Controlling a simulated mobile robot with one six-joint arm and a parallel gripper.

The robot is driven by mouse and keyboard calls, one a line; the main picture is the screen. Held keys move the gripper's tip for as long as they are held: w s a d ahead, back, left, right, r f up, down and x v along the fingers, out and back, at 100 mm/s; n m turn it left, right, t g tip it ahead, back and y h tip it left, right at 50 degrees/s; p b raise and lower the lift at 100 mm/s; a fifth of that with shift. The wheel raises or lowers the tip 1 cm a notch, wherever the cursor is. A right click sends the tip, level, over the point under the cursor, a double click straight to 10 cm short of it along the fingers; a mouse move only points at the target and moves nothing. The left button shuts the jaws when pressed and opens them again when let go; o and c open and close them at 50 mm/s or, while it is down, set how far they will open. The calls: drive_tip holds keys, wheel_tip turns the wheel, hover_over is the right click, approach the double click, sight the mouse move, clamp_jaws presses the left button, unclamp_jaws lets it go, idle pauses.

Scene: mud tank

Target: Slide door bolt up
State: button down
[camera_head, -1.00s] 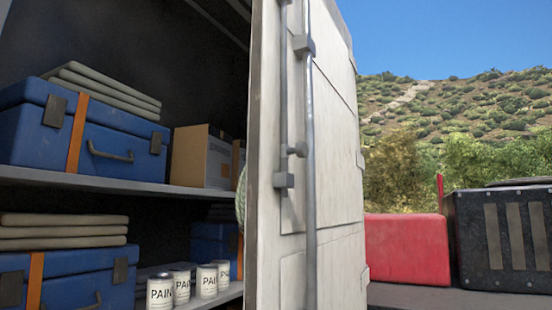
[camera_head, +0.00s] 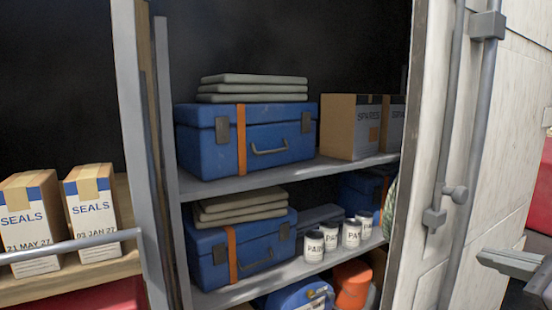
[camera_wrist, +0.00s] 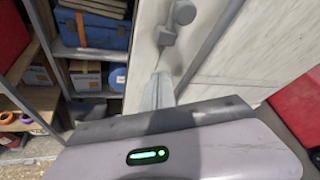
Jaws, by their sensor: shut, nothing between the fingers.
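The open white door (camera_head: 510,150) stands at the right of the head view. The grey bolt rod (camera_head: 452,100) runs upright on it, with a round knob (camera_head: 458,194) low on the rod and a bracket (camera_head: 434,218) just below. My gripper (camera_head: 487,257) shows at the right edge, below and right of the knob. In the wrist view the gripper's fingers (camera_wrist: 158,92) are shut and empty, pointing toward the door. The knob (camera_wrist: 184,12) and bracket (camera_wrist: 166,33) sit beyond the fingertips, apparently apart from them.
A second, thicker rod (camera_head: 475,130) runs beside the bolt, with its bracket (camera_head: 488,25). Left of the door, shelves (camera_head: 250,180) hold blue cases, paint cans (camera_head: 314,245) and boxes. A red case (camera_wrist: 298,92) shows at the right of the wrist view.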

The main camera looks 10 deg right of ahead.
drive_tip(key=shift+m+t+h, duration=0.3)
drive_tip(key=shift+m+h, duration=0.2)
drive_tip(key=shift+m, duration=0.2)
drive_tip(key=d+r, duration=0.1)
drive_tip(key=s+d+r, duration=0.1)
drive_tip(key=r, duration=0.1)
drive_tip(key=s+d+r+p, duration=0.1)
drive_tip(key=shift+d+r, duration=0.1)
drive_tip(key=shift+r, duration=0.05)
